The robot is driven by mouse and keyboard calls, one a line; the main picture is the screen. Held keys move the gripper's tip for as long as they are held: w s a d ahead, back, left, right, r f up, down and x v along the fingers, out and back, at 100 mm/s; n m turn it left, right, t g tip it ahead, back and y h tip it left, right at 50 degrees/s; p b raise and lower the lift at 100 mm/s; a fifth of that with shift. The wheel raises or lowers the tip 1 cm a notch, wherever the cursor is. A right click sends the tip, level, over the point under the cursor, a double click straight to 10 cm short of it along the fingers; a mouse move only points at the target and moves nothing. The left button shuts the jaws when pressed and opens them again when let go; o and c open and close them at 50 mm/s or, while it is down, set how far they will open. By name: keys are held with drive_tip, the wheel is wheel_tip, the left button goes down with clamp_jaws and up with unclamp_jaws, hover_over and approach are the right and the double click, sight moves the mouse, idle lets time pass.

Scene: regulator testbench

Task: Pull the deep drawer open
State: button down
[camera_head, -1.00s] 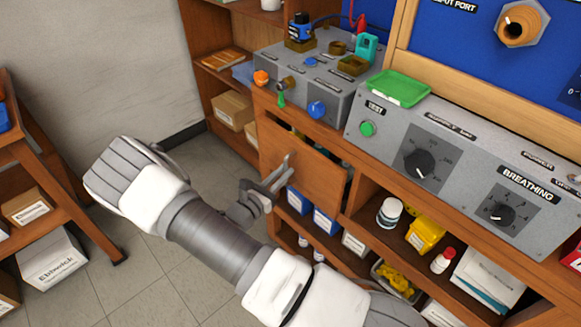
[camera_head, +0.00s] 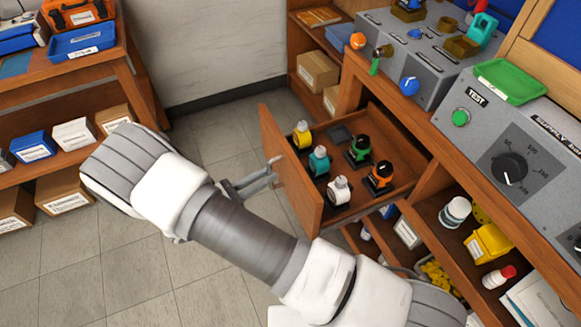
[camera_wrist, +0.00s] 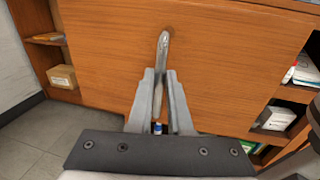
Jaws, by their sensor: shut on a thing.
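The deep drawer (camera_head: 290,172) stands pulled well out of the wooden bench in the head view. Inside it are several small regulators with yellow, teal, white, green and orange parts, and a dark square piece. My gripper (camera_head: 275,180) is at the outer side of the drawer front. In the wrist view the drawer front (camera_wrist: 230,60) fills most of the picture. There my gripper (camera_wrist: 160,80) is shut on the upright metal handle (camera_wrist: 162,50), with one finger on each side.
A grey test panel (camera_head: 490,140) with a green tray (camera_head: 507,80) stands on the bench at right. Open shelves below hold bottles and a yellow box (camera_head: 488,243). Another shelf unit (camera_head: 60,90) stands at left. Tiled floor (camera_head: 225,140) lies clear between them.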

drive_tip(key=shift+w+a+b+v, duration=0.1)
drive_tip(key=shift+w+b+v, duration=0.1)
drive_tip(key=shift+v, duration=1.05)
drive_tip(key=shift+w+a+b+v, duration=0.15)
drive_tip(key=shift+v, duration=1.15)
drive_tip(key=c, duration=0.8)
unclamp_jaws()
drive_tip(key=shift+c, duration=0.2)
drive_tip(key=v, duration=1.7)
drive_tip(key=shift+a+p, duration=0.15)
drive_tip(key=shift+p, duration=0.25)
drive_tip(key=shift+r, duration=0.1)
